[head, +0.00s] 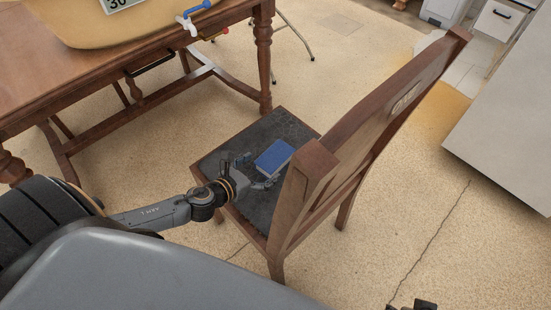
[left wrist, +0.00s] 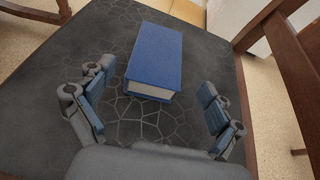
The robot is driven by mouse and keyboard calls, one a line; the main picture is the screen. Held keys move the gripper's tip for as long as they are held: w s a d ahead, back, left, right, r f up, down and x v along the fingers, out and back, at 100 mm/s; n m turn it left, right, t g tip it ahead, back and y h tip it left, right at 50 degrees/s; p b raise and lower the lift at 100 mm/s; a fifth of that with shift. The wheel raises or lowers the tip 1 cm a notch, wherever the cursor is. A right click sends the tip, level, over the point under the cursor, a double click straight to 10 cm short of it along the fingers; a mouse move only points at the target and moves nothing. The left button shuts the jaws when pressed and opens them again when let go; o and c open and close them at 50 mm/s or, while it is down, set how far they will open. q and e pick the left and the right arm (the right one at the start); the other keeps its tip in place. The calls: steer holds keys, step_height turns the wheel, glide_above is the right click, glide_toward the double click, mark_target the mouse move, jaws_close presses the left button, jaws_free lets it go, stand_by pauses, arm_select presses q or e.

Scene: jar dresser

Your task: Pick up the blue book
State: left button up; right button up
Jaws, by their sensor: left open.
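The blue book (head: 273,157) lies flat on the dark, crackle-patterned seat (head: 228,158) of a wooden chair. In the left wrist view the book (left wrist: 155,57) is just ahead of the fingers, with its pale page edge facing me. My left gripper (head: 258,172) is open and low over the seat. In the left wrist view its two fingers (left wrist: 156,112) are spread wider than the book, one to each side, with bare seat between them. They do not touch the book. A small dark part at the bottom right of the head view may be my right gripper (head: 420,305), mostly cut off.
The chair's wooden backrest (head: 385,98) rises right of the book, close to my left gripper. A wooden table (head: 110,60) with a yellowish container (head: 130,22) stands at the upper left. Open floor (head: 430,215) lies right of the chair.

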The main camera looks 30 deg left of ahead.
mark_target(274, 156)
arm_select(q)
steer(key=shift+x, duration=1.05)
steer(key=shift+w, duration=0.3)
steer(key=b+x, duration=0.1)
steer(key=x, duration=0.2)
steer(key=shift+w+a, duration=0.1)
steer(key=shift+w, duration=0.25)
steer(key=shift+w+f, duration=0.2)
steer(key=shift+w, duration=0.3)
steer(key=c, duration=1.3)
steer(key=shift+r, duration=0.1)
steer(key=shift+c, duration=1.3)
arm_select(e)
steer(key=v, duration=0.4)
steer(key=shift+d+r, duration=0.1)
arm_select(q)
steer(key=shift+r, duration=0.1)
arm_select(e)
steer(key=shift+w, duration=0.1)
